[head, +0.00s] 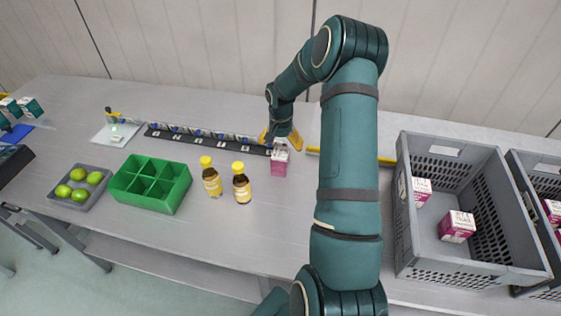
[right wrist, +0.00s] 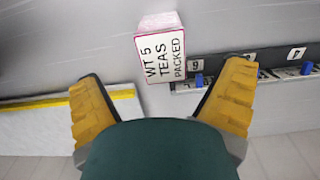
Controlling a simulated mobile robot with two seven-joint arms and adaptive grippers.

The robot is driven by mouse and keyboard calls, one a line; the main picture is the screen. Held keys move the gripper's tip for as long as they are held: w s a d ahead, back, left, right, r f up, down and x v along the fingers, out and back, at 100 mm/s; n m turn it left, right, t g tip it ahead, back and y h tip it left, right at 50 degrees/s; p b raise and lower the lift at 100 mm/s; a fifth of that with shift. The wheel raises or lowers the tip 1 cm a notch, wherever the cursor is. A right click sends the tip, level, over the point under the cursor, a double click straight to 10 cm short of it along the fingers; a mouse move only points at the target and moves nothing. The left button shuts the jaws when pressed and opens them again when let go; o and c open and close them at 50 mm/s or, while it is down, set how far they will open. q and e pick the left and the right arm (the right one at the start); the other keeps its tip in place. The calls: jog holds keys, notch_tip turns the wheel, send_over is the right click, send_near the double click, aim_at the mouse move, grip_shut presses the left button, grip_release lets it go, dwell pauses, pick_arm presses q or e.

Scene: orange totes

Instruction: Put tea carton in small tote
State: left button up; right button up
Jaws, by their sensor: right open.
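A tea carton (head: 280,165), pink with a white top, stands on the table below my right gripper (head: 281,141). In the right wrist view the carton (right wrist: 160,56) shows its white label reading "WT 5 TEAS PACKED". The yellow fingers of the gripper (right wrist: 164,75) are spread wide, with nothing held; the carton lies between and beyond their tips. A grey tote (head: 450,268) on the right holds two similar pink cartons (head: 457,226). Another grey tote (head: 523,175) is cut by the right edge. I cannot tell which is the small tote. My left gripper is not in view.
Two yellow-capped bottles (head: 241,183) stand left of the carton. A green divided box (head: 150,204) and a grey tray of green apples (head: 98,199) are further left. A dark numbered rail (head: 180,137) runs behind. Table space in front of the carton is clear.

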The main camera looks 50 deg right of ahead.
aim_at(280, 152)
jog(key=shift+w+d+f, duration=0.15)
jog(key=shift+f, duration=1.2)
jog(key=shift+w+d+f, duration=0.1)
jog(key=shift+w+f, duration=0.05)
jog(key=shift+f, duration=1.15)
jog(key=c, duration=1.4)
